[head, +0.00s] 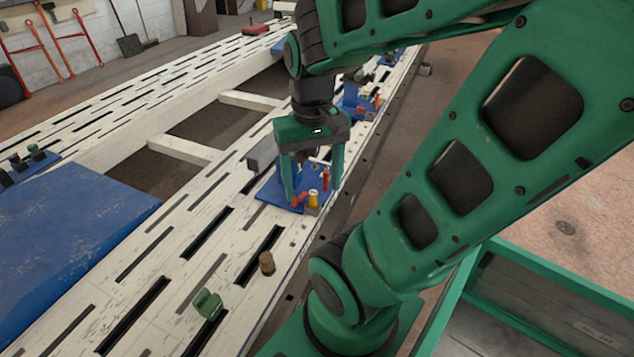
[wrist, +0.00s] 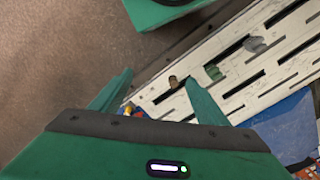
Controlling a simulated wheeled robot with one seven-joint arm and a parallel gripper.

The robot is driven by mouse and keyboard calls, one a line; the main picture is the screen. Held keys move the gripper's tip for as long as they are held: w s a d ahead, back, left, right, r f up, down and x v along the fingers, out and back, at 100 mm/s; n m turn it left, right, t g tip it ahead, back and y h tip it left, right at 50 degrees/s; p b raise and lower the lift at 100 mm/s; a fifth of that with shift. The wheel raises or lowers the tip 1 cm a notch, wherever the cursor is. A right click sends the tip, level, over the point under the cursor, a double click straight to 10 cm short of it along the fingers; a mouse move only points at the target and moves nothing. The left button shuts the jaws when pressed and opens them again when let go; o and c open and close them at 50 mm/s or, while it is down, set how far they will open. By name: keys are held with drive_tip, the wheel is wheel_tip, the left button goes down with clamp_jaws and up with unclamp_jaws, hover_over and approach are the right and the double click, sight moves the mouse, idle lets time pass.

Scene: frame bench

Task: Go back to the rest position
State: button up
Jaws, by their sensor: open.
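My gripper (head: 313,180) is green, with its two fingers spread apart and pointing down over a blue fixture plate (head: 268,190) on the white slotted bench. A small yellow-topped piece (head: 313,197) and a red piece (head: 298,199) stand by the fingertips; I cannot tell whether the fingers touch them. In the wrist view my gripper (wrist: 160,85) shows two separate fingers, with a bit of blue, yellow and red partly hidden between them. Nothing is seen held.
A brown cylinder (head: 267,262) and a green block (head: 208,304) sit on the bench (head: 150,262) in front. A second blue fixture (head: 352,98) stands farther back. A large blue sheet (head: 60,235) lies at left. A green-rimmed crate (head: 560,262) is at lower right.

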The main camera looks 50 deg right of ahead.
drive_tip(key=shift+s+r, duration=0.2)
drive_tip(key=shift+s, duration=0.9)
drive_tip(key=shift+w+f, duration=0.25)
drive_tip(key=shift+w, duration=0.4)
